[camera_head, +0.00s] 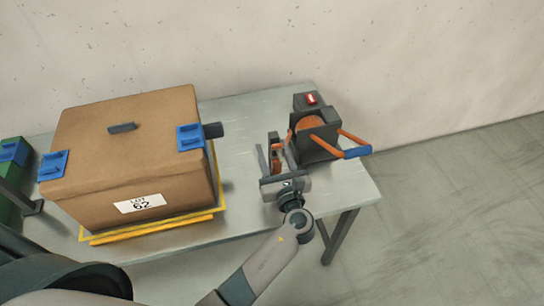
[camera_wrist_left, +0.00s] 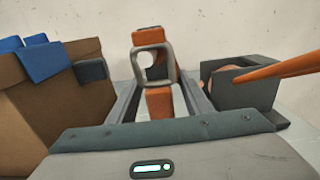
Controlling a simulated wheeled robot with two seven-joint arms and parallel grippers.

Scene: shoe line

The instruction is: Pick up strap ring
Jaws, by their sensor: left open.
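The strap ring (camera_wrist_left: 137,64) is a grey, rounded square ring with orange strap above and below it. It stands upright in the left wrist view, ahead of my left gripper (camera_wrist_left: 154,88). The two fingers are apart, one on each side of the orange strap below the ring, and no grip on it shows. In the head view my left gripper (camera_head: 276,160) reaches over the table from the front, with the orange strap (camera_head: 277,159) between its fingers. The ring is small and partly hidden there. My right gripper is not in view.
A brown box (camera_head: 130,160) labelled LOT 62 stands on a yellow tray (camera_head: 150,230) to the left. A dark device (camera_head: 312,135) with an orange reel and a blue-gripped handle (camera_head: 357,152) stands close to the right of the gripper. Grey table (camera_head: 240,115) shows between.

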